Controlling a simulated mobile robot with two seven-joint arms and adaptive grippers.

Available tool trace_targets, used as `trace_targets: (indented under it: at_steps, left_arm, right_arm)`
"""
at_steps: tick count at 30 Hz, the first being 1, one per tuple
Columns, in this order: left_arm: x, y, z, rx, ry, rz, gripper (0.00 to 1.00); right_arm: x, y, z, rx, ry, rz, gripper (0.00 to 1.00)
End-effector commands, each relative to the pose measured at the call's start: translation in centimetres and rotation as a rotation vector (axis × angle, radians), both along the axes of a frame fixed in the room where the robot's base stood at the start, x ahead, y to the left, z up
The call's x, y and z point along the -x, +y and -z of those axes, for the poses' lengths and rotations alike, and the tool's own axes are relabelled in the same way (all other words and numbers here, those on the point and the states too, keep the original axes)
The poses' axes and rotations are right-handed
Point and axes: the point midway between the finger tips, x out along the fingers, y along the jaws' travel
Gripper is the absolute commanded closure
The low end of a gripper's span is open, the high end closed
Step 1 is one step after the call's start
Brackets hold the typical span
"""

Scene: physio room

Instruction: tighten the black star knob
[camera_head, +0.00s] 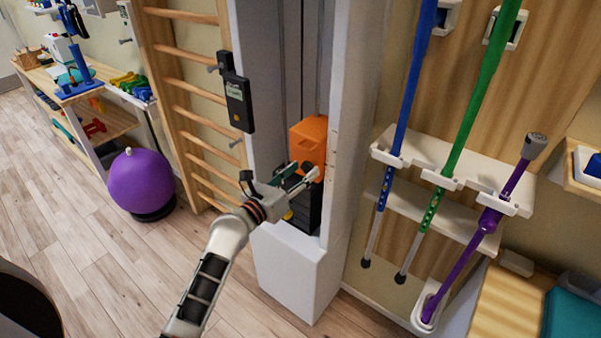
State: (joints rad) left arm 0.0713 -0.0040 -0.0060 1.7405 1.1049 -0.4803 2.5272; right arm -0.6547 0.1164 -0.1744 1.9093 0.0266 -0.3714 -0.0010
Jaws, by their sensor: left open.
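My left gripper (301,179) reaches in from the lower left to the tall white column (342,110). Its jaws are open, with the fingertips in front of the lower part of an orange block (309,139) inside the column. Below the fingers a stack of black blocks (308,206) shows in the column, partly covered by the gripper. I cannot make out the black star knob for certain; the gripper covers part of the area around the orange block. I cannot tell whether the fingers touch anything. My right gripper is not in view.
Wooden wall bars (188,90) stand left of the column, with a dark handheld device (238,102) between them. Blue, green and purple poles (466,122) stand in a white rack at right. A purple ball (141,182) rests at left.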

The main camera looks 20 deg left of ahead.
Motion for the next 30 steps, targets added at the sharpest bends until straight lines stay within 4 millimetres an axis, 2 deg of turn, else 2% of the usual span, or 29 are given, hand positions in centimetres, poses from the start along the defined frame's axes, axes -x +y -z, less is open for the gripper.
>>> trace_targets:
  at_steps: [4,8,9,20,30]
  left_arm:
    - [0.02,0.0,0.01,0.0,0.0,0.0,0.58]
    - [0.03,0.0,0.0,0.0,0.0,0.0,0.92]
    - [0.03,0.0,0.01,0.0,0.0,0.0,0.97]
    - [0.06,-0.01,0.01,-0.036,-0.012,0.001,0.97]
    - [0.08,-0.03,0.02,-0.241,-0.087,0.001,0.97]
  right_arm:
    - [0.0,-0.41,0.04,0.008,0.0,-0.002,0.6]
    - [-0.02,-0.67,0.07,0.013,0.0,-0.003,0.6]
    - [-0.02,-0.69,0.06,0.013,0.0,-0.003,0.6]
    - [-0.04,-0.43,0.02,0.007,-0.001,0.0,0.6]
    - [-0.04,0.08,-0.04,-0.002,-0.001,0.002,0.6]
